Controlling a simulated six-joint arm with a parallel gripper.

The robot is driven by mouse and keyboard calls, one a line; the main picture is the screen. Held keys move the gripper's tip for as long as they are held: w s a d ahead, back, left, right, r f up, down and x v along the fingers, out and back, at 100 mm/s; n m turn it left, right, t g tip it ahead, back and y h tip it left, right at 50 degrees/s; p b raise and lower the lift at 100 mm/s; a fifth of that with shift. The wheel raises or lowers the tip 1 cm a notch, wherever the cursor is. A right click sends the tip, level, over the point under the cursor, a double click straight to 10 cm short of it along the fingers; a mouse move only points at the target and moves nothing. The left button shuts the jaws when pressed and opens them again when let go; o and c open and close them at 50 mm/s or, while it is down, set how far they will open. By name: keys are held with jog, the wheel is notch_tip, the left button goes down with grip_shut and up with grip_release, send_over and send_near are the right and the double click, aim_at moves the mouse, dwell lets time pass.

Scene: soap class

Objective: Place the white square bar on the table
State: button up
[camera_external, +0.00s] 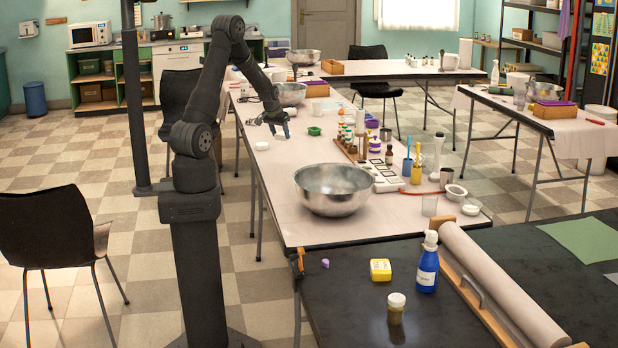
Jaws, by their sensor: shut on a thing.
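My gripper (280,129) is low over the far left part of the pale-covered table (284,190). A small white piece (262,146) lies on the table just in front and to the left of the gripper. It looks rounded, and I cannot tell whether it is the white square bar. No other clearly square white bar shows.
A large steel bowl (334,188) stands at the table's near end. A green dish (314,131) and a wooden rack with small bottles (352,150) are to the gripper's right. A second steel bowl (291,94) stands behind it. The table's left edge is close by.

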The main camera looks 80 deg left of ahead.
jog(key=s+a+f, duration=0.1)
jog(key=a+f, duration=0.1)
jog(key=s+a+f, duration=0.1)
jog(key=a, duration=0.2)
jog(key=s+a+f, duration=0.2)
jog(key=a, duration=0.1)
jog(key=shift+a+f, duration=0.2)
jog(key=shift+f, duration=2.15)
jog(key=shift+f, duration=0.15)
jog(key=o, duration=1)
jog(key=v, duration=1.2)
